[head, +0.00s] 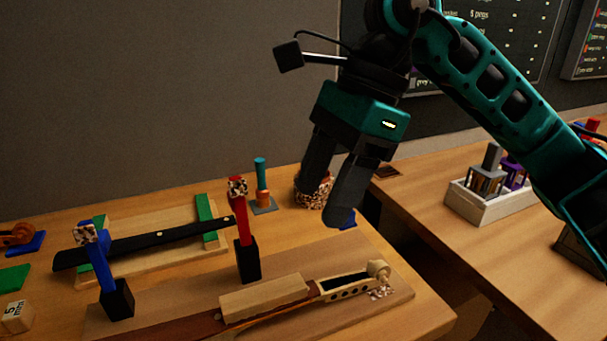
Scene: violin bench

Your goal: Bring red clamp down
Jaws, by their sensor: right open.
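The red clamp (241,220) stands upright in a black block (248,262) behind the violin neck, with a speckled knob at its top. My right gripper (332,205) is open and empty. It hangs pointing down, to the right of the red clamp and apart from it in the picture. Its fingers partly cover a speckled round thing (309,190) behind them. My left gripper is not in view.
A blue clamp (102,262) stands in a black block at left. A violin neck (345,287) lies on a board (395,300) in front. A black fingerboard (150,243) rests behind. A teal peg (261,175) stands behind the red clamp. A white crate (490,207) sits on the right table.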

